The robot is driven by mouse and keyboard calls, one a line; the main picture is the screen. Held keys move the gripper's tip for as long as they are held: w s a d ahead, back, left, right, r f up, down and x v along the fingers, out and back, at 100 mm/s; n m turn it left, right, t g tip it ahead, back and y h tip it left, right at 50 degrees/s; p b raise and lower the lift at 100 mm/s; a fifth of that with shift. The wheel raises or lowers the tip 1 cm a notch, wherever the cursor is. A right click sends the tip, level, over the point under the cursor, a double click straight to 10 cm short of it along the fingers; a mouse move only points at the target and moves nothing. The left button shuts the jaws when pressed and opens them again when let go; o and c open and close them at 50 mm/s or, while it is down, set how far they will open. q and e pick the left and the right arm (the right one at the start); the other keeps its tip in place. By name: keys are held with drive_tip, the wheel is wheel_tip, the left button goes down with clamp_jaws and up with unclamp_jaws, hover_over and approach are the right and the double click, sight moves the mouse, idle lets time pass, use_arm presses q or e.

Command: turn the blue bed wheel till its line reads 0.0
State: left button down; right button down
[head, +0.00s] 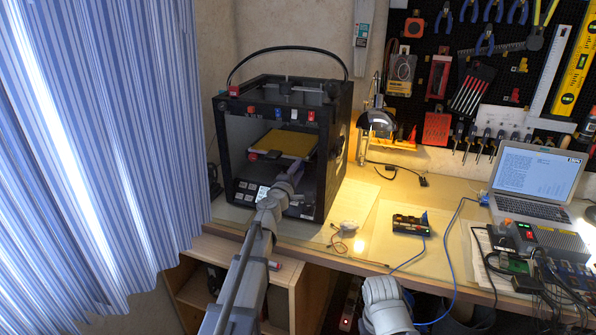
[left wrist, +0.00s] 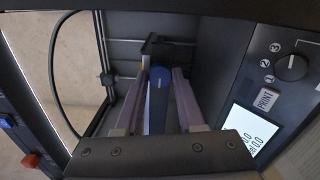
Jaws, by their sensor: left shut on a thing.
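The black box-shaped printer (head: 332,168) stands on the desk with its front open and a yellow bed (head: 285,143) inside. My left gripper (head: 292,176) reaches into its lower front. The wheel's line cannot be made out. A lit white screen (left wrist: 243,128) is partly covered by my gripper; digits ending in "0.0" show at its edge. In the head view my gripper hides the wheel. My right gripper is not in view.
A numbered dial (left wrist: 291,67) and a PRINT button (left wrist: 265,100) sit right of the fingers. A small black device (head: 410,224), cables and an open laptop (head: 538,172) lie on the desk to the right. A striped curtain (head: 95,140) hangs at left.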

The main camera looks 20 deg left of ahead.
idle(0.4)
use_arm(q)
drive_tip(key=c, duration=0.5)
unclamp_jaws()
drive_tip(key=s, duration=0.7)
drive_tip(key=shift+s+a+f, duration=0.1)
drive_tip(key=shift+s+a, duration=0.25)
